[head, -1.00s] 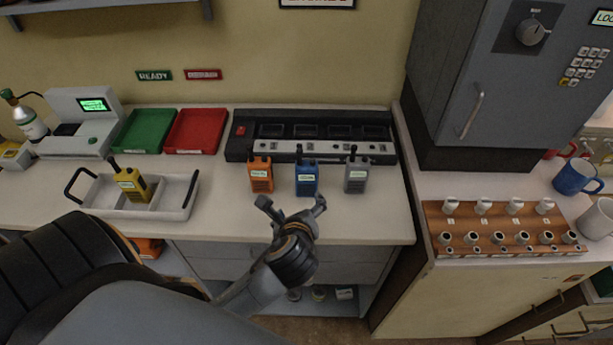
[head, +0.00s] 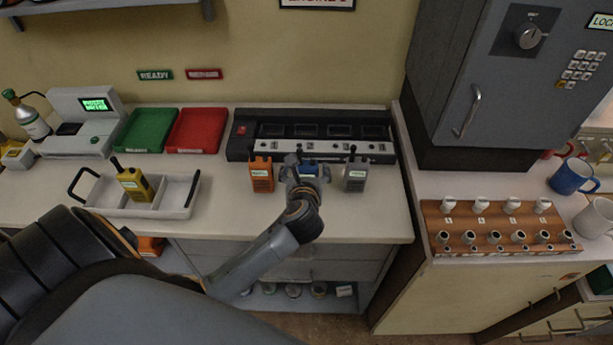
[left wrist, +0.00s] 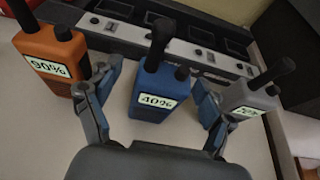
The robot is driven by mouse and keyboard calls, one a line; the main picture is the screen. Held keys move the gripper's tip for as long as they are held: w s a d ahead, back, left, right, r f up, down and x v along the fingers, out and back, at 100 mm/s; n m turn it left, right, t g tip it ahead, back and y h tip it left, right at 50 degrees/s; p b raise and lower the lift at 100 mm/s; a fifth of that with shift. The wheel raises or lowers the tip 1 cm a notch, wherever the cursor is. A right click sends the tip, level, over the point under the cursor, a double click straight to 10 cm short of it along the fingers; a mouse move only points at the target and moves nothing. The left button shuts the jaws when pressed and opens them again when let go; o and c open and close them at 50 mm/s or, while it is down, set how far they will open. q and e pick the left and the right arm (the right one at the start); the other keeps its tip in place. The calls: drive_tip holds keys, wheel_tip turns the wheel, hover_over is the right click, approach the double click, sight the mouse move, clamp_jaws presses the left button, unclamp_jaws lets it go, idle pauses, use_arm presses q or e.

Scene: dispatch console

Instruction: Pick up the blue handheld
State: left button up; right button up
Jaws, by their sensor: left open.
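The blue handheld (left wrist: 158,92) stands upright on the counter and shows a 40% label in the left wrist view. In the head view only its upper part (head: 308,170) shows behind my gripper. My left gripper (head: 305,172) is open, with one finger on each side of the blue handheld; in the left wrist view the fingers (left wrist: 152,92) look apart from it. An orange handheld (head: 262,175) labelled 90% stands to its left. A grey handheld (head: 355,175) stands to its right, its label partly hidden by a finger. My right gripper is not in view.
A charger dock (head: 243,148) with several empty bays lies behind the handhelds. A divided tray (head: 104,201) with a yellow handheld (head: 134,184), a green tray (head: 147,115) and a red tray (head: 196,118) are at left. A grey cabinet (head: 500,100) stands at right.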

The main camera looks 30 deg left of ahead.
sight(307, 162)
use_arm(q)
drive_tip(key=p+x, duration=0.1)
drive_tip(key=x, duration=0.4)
drive_tip(key=shift+d+f, duration=0.15)
drive_tip(key=shift+d, duration=0.05)
drive_tip(key=shift+s, duration=0.1)
drive_tip(key=c, duration=1.6)
clamp_jaws()
